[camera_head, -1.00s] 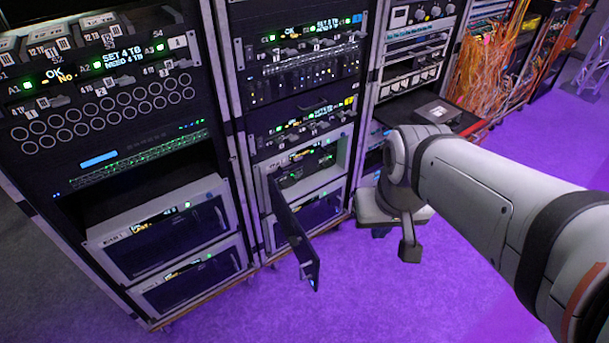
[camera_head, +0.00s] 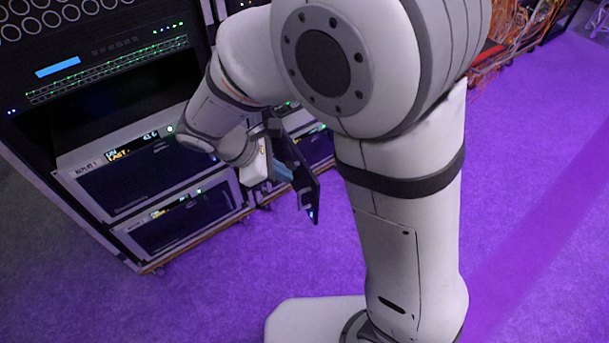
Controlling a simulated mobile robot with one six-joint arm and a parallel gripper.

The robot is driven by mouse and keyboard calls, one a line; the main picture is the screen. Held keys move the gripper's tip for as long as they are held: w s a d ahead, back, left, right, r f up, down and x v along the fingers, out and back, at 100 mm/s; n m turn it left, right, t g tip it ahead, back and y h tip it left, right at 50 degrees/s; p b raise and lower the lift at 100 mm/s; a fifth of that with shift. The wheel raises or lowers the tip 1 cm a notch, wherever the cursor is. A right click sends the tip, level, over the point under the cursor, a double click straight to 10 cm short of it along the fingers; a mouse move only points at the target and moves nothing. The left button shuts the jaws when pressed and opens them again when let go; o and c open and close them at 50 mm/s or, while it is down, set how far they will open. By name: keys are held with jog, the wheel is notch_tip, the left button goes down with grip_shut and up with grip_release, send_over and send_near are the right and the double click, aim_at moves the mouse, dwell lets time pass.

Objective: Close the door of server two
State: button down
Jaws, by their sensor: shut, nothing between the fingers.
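A dark, flat server door (camera_head: 304,182) stands swung out from the lower part of the second rack, with a small blue light near its lower outer end. My arm hides most of the server behind it, and no number can be read on it. My gripper (camera_head: 284,172) is at the left side of the door, beside its face, at about mid-length. The fingers look shut and empty. I cannot tell whether they touch the door.
Two closed server units, an upper one (camera_head: 140,172) and a lower one (camera_head: 180,222), sit in the left rack, close to my wrist. Orange cables (camera_head: 520,40) hang at the back right. Purple floor (camera_head: 215,290) is clear in front of the racks.

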jog(key=a+f+n+t+h+b, duration=0.1)
jog(key=a+f+n+t+b, duration=0.1)
jog(key=a+f+n, duration=0.25)
jog(key=b, duration=0.3)
send_near(314, 191)
jog(key=shift+m, duration=0.25)
jog(key=shift+x, duration=2.95)
jog(key=shift+w, duration=0.1)
